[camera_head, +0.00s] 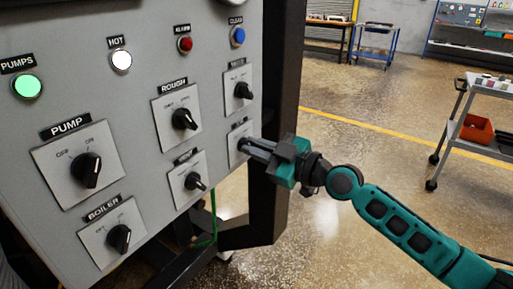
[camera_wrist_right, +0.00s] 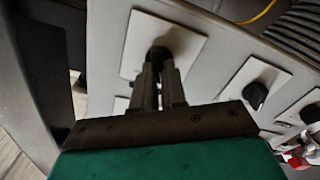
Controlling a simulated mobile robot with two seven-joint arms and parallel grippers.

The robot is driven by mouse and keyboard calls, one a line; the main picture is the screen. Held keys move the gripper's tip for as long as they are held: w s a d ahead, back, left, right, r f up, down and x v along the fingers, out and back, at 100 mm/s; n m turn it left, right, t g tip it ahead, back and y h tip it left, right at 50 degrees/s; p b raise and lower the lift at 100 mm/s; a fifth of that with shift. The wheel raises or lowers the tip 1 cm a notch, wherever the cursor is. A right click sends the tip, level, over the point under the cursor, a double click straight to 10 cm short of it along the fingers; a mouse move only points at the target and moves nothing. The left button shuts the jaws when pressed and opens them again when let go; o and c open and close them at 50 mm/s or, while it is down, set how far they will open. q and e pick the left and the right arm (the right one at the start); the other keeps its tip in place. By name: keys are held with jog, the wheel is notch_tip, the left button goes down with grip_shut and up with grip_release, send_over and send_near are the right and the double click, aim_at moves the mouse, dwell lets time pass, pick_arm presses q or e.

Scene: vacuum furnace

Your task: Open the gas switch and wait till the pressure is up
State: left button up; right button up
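A grey control panel (camera_head: 135,130) carries several black rotary switches on white plates. My right gripper (camera_head: 246,146) is at the lowest switch of the right column; its plate (camera_head: 234,155) shows around the fingers, and its label is too small to read for certain. In the right wrist view the two fingers (camera_wrist_right: 160,85) are close together at the dark knob (camera_wrist_right: 158,55), on its white plate (camera_wrist_right: 185,42). They appear closed on the knob, whose turn is hidden. My left gripper is not in view. No readable pressure gauge shows.
The PUMPS lamp (camera_head: 27,86) is green and the HOT lamp (camera_head: 121,61) is white. The ROUGH switch (camera_head: 184,119), PUMP switch (camera_head: 86,170) and BOILER switch (camera_head: 119,239) are nearby. A dark frame post (camera_head: 282,80) borders the panel. A grey cart (camera_head: 452,125) stands at right; the floor between is clear.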

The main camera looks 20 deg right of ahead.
grip_shut()
jog(key=shift+m, duration=0.4)
jog(key=m+b, duration=0.1)
jog(key=m, duration=0.3)
jog(key=shift+w+d+m, duration=0.1)
jog(key=shift+m, duration=0.2)
jog(key=shift+w+d+m, duration=0.1)
jog(key=shift+m, duration=3.1)
jog(key=o, duration=0.5)
grip_release()
